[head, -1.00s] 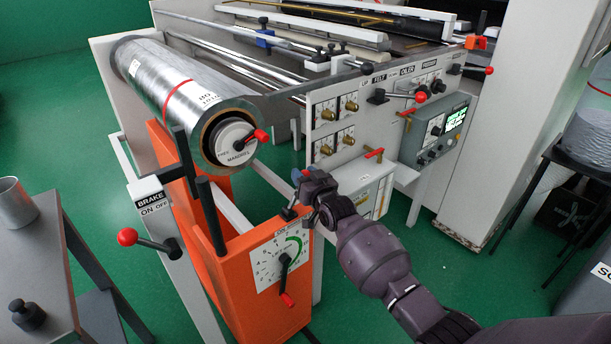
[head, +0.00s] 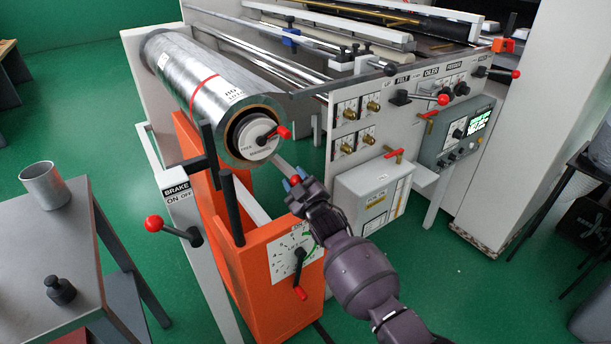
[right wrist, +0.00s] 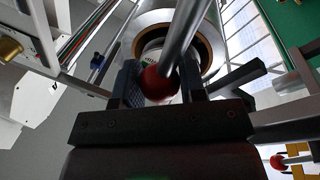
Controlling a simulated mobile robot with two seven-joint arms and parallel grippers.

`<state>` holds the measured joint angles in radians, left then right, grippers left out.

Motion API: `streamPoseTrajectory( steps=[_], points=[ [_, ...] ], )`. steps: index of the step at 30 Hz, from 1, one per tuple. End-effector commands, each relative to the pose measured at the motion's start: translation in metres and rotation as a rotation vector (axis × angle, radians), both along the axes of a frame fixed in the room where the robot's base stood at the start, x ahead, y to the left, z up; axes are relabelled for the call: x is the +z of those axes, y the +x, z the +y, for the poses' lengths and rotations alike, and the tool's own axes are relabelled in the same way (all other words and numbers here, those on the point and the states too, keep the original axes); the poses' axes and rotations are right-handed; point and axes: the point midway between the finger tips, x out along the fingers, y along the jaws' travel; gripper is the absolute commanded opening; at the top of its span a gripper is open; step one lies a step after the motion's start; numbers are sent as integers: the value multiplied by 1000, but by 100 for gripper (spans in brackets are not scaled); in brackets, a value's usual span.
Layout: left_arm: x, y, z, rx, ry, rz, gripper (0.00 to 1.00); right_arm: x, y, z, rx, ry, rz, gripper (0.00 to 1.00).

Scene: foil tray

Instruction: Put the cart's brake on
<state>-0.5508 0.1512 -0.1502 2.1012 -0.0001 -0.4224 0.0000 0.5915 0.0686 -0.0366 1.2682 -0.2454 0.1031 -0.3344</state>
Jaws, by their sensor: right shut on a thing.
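The orange cart (head: 260,305) stands beneath the foil roll (head: 215,88). My right gripper (head: 294,182) is over the cart's upper right edge, above its dial plate (head: 290,254). In the right wrist view, its fingers are shut on a red ball knob (right wrist: 159,83) at the end of a steel rod (right wrist: 184,32). The rod's foot is hidden in the head view. A post sign (head: 180,193) reads BRAKE, ON, OFF. Its separate red-knobbed lever (head: 154,224) stands free, with the knob to the left. My left gripper is out of view.
The white machine panel (head: 345,130) with valves and red handles is just behind and right of my gripper. A grey table (head: 50,250) with a metal cup (head: 45,185) stands at the left. Green floor (head: 450,285) is open at the right.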

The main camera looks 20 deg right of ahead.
Motion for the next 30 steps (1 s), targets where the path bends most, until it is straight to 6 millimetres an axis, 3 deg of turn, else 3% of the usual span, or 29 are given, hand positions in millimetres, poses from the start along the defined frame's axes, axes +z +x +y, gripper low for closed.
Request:
streamPoseTrajectory(
  steps=[15, 30],
  points=[
    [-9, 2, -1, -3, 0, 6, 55, -18, -11, 30, 1, -294, -103, 0],
    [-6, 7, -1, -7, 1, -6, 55, -19, -13, 35, 1, -342, -121, 0]
  ],
)
